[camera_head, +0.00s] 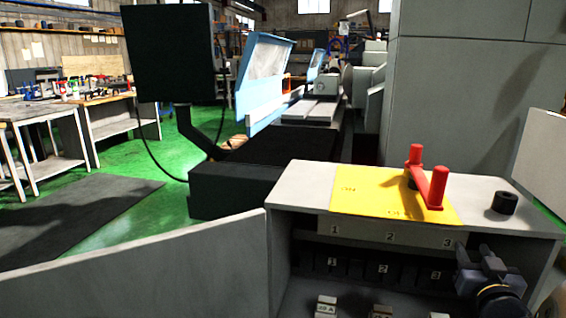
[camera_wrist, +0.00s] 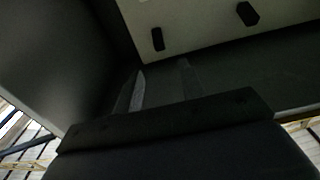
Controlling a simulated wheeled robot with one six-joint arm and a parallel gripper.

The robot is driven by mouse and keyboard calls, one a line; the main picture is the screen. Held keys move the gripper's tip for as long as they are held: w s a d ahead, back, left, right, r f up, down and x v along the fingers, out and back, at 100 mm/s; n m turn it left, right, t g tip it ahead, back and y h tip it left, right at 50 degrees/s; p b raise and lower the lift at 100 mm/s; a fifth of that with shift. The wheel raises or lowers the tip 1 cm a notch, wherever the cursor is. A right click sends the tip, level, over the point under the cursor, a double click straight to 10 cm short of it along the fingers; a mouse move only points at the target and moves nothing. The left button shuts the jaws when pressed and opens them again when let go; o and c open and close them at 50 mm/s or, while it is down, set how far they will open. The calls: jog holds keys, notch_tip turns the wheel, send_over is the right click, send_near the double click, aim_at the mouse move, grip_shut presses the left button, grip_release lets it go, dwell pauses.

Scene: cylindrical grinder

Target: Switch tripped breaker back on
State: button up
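An open grey cabinet (camera_head: 300,185) stands at the front right in the head view. Inside it, under a strip numbered 1, 2, 3 (camera_head: 390,236), runs a shadowed row of dark breakers (camera_head: 382,271), also numbered. Which one is tripped cannot be told. My gripper (camera_head: 472,272) is at the cabinet's right side, near number 3; its tips are unclear there. In the wrist view my gripper (camera_wrist: 162,82) shows two fingers apart with nothing visible between them. Beyond them a pale panel (camera_wrist: 200,25) carries two small dark knobs or levers (camera_wrist: 158,38), clear of the fingers.
A red handle (camera_head: 430,182) stands on a yellow plate (camera_head: 370,195) on the cabinet top, beside a black ring (camera_head: 504,203). An open door (camera_head: 150,270) spreads left. Pale blocks (camera_head: 326,305) sit low inside. A dark machine (camera_head: 230,185) stands behind.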

jog(key=x, duration=1.1)
jog(key=shift+w+b, duration=0.2)
jog(key=shift+b, duration=0.2)
jog(key=shift+s+f+b, duration=0.1)
jog(key=shift+f+b, duration=0.3)
jog(key=shift+b, duration=0.35)
jog(key=shift+s+t+b, duration=0.15)
jog(key=shift+t+b, duration=0.15)
jog(key=shift+b, duration=0.15)
jog(key=b, duration=0.2)
jog(key=t+b, duration=0.1)
jog(key=b, duration=0.1)
jog(key=shift+s+f+t, duration=0.1)
jog(key=shift+f+t, duration=0.2)
